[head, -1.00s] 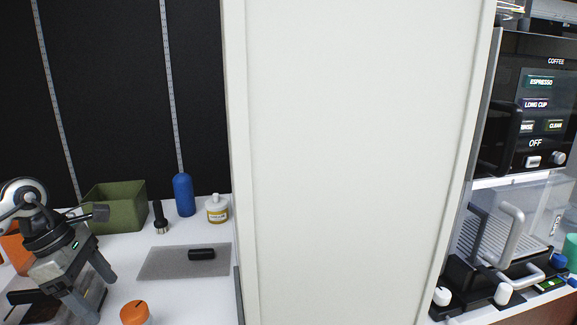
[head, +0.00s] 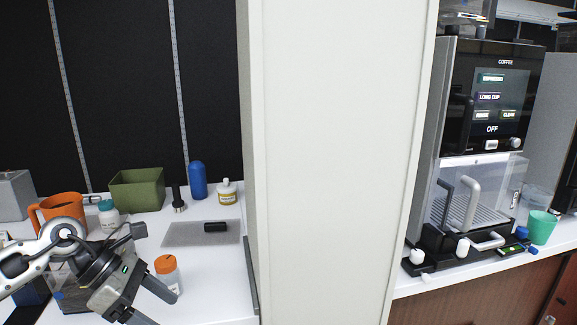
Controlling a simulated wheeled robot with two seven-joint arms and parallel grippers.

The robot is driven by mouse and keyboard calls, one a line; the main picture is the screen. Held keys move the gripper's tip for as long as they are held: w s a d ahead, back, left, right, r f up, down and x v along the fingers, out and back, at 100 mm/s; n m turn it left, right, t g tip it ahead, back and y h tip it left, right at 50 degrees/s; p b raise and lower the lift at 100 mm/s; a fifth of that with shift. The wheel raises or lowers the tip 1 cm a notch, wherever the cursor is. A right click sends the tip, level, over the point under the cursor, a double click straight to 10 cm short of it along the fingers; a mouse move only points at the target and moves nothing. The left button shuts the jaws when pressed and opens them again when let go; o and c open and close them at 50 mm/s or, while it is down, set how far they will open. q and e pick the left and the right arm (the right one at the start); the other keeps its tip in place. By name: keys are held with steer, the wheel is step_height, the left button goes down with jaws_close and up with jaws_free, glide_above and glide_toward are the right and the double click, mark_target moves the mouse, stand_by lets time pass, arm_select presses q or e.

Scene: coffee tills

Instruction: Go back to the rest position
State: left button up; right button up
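My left gripper (head: 146,305) hangs above the front of the left white counter. Its two fingers point down and to the right, spread apart, with nothing visible between them. An orange-capped white bottle (head: 168,272) stands just right of and behind the fingers. My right gripper does not show in the head view.
A wide pale panel (head: 335,160) divides the counters. On the left stand an orange mug (head: 58,209), a green bin (head: 137,190), a blue bottle (head: 198,180) and a grey mat (head: 190,233). On the right stand a coffee machine (head: 495,100) and a green cup (head: 542,227).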

arm_select(q)
steer(key=s+d+r+n+t+h, duration=0.1)
steer(key=s+d+n+t+h, duration=0.15)
steer(key=d+n+h, duration=0.4)
steer(key=s+d+n+t+h, duration=0.2)
steer(key=d+n+t+h, duration=0.15)
steer(key=d+n, duration=0.5)
steer(key=s+a+f+n+t+y, duration=0.1)
steer(key=s+f+n+y, duration=0.3)
steer(key=n, duration=0.7)
steer(key=s+a+f+n+t+y, duration=0.1)
steer(key=s+a+f+n+y, duration=0.2)
steer(key=f+n+y, duration=0.3)
steer(key=s+a+f+n+t+y, duration=0.1)
steer(key=s+a+f+n+y, duration=0.2)
steer(key=f+n, duration=0.7)
steer(key=s+n+y, duration=0.2)
steer(key=n, duration=0.4)
steer(key=shift+s+f+t, duration=0.15)
steer(key=shift+s+t, duration=0.05)
steer(key=shift+t, duration=0.2)
